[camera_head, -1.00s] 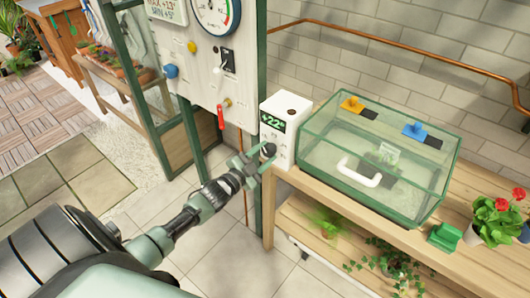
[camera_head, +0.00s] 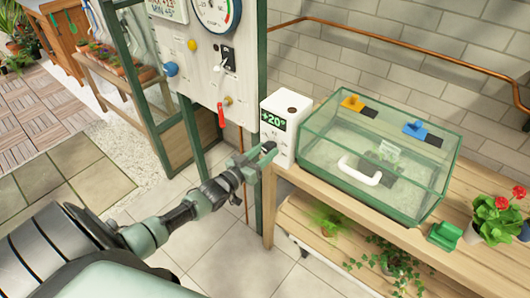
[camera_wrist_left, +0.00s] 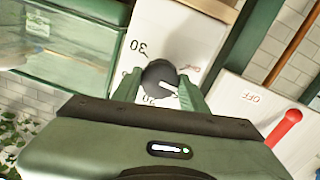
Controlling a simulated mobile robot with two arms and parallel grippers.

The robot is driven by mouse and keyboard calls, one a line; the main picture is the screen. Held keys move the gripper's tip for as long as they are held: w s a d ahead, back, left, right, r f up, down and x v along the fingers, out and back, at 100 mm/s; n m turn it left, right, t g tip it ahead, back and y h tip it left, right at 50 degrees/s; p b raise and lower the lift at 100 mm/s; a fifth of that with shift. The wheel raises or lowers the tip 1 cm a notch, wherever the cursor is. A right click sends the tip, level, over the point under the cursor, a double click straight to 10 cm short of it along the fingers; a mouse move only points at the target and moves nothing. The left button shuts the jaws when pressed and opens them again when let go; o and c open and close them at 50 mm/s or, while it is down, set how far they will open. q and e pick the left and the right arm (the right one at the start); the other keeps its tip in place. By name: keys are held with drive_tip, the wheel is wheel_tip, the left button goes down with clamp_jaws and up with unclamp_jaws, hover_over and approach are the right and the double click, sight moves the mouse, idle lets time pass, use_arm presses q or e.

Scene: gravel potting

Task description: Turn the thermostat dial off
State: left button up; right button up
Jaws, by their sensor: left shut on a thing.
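The thermostat is a white box (camera_head: 285,111) on the bench's left end, with a lit display (camera_head: 273,121) that reads about +20°. The fingers and wrist hide part of the dial's scale. My right gripper is not in view.
A glass propagator case (camera_head: 375,150) with a white handle stands right of the thermostat. A potted red flower (camera_head: 490,215) and a green clip-like object (camera_head: 444,236) are on the bench's right.

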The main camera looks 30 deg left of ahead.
use_arm(q)
drive_tip(key=n+b, duration=0.1)
drive_tip(key=n, duration=0.5)
drive_tip(key=shift+f+n, duration=0.15)
drive_tip(key=shift+n, duration=0.15)
idle(0.4)
drive_tip(key=o, duration=1.4)
drive_tip(key=shift+s, duration=0.1)
drive_tip(key=s+b, duration=0.1)
drive_tip(key=s, duration=0.6)
drive_tip(key=shift+s+a, duration=0.35)
drive_tip(key=shift+a, duration=0.1)
